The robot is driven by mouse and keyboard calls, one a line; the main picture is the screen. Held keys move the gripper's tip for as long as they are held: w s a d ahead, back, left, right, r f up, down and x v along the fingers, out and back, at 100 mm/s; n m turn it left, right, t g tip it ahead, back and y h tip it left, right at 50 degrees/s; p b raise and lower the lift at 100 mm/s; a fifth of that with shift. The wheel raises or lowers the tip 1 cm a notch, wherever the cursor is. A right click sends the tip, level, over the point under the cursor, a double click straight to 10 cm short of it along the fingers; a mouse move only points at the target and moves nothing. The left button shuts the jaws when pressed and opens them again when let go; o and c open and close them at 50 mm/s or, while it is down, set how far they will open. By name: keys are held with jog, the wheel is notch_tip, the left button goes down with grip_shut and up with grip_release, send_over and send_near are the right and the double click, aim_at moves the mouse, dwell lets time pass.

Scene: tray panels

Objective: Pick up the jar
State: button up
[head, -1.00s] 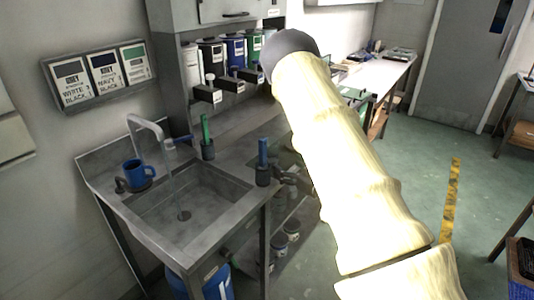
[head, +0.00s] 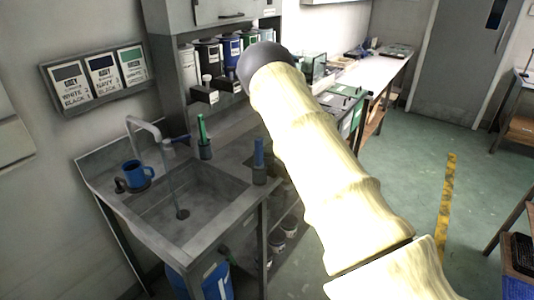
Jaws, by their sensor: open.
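Small jar-like containers (head: 278,244) stand on the low shelf under the counter, right of the sink, partly hidden by my arm. Larger lidded canisters (head: 208,52) stand in a row under the wall cabinet. I cannot tell which of these is the task's jar. My pale yellow arm rises from the lower right to a dark rounded joint near the top middle. My gripper is not clearly visible; the arm covers the area behind it.
A steel sink (head: 152,207) with a tap (head: 143,124) is at left, with a blue mug (head: 137,174) on its rim. A green-handled holder (head: 204,149) and a blue-handled holder (head: 259,174) stand on the counter. Green floor (head: 410,185) is open at right.

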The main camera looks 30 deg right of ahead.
jog(key=shift+a, duration=0.1)
jog(key=c, duration=1.3)
jog(key=shift+o, duration=0.2)
jog(key=shift+r, duration=0.1)
